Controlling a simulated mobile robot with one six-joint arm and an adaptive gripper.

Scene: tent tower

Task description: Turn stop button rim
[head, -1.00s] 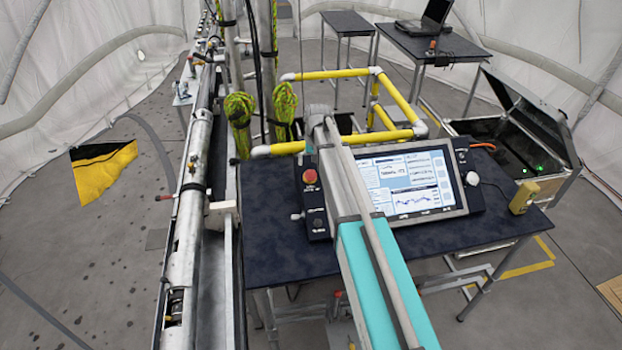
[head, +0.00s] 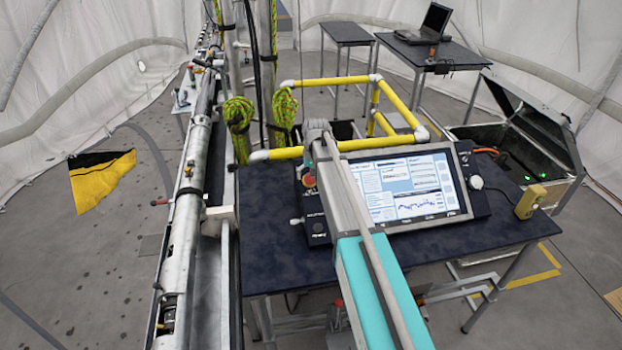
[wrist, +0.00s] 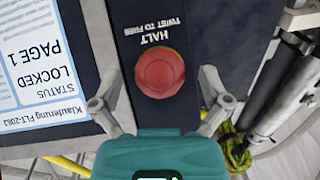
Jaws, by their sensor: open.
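The red stop button (wrist: 160,73) is a round mushroom cap on a dark control panel. In the wrist view, upside-down lettering beside it reads "HALT TWIST TO FREE". My gripper (wrist: 162,102) is open, with one finger on each side of the panel strip and the button centred between them, slightly beyond the fingertips. I see no finger touching the button.
The console screen (head: 412,188) sits beside the button and reads "LOCKED" in the wrist view. A yellow pipe frame (head: 330,80) stands behind the console. A long metal rail (head: 185,235) runs along the left. The dark tabletop (head: 275,265) is bare at front left.

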